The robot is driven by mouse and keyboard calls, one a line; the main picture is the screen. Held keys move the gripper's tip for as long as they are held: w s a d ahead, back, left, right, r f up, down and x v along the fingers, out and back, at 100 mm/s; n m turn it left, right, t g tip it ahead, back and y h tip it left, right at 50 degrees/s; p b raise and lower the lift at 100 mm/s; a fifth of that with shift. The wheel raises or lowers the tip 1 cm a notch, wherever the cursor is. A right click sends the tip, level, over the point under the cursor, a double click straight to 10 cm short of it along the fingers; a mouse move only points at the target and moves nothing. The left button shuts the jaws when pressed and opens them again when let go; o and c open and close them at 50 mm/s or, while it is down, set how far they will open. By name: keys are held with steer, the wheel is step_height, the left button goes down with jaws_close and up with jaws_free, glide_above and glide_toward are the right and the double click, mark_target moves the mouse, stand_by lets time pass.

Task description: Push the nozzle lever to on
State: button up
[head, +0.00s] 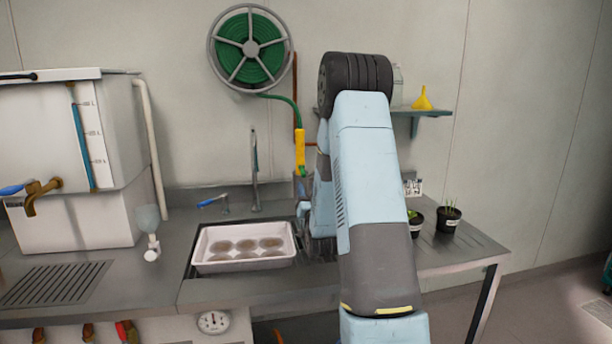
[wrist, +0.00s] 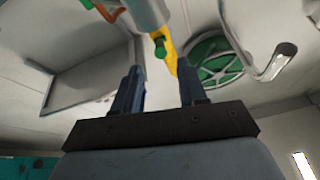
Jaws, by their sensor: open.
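The yellow nozzle (head: 300,153) hangs on the end of a green hose, left of my arm in the head view. In the wrist view, the yellow nozzle (wrist: 170,58) shows past my fingertips, nearer the right finger, with a small green part (wrist: 160,48) on it. I cannot tell whether that part is the lever or which way the lever is set. My gripper (wrist: 158,70) is open, its two dark blue fingers apart with nothing between them. Whether a finger touches the nozzle is unclear. In the head view my arm hides most of the gripper.
A green hose reel (head: 250,48) is on the wall. A white tray (head: 215,265) sits in the sink below, with a tall tap (head: 254,170) behind it. A shelf (head: 425,113) with a yellow funnel (head: 422,98) and potted plants (head: 448,219) are to the right.

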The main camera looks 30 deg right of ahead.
mark_target(303, 172)
steer(key=x, duration=0.8)
steer(key=shift+w, duration=0.1)
jaws_close()
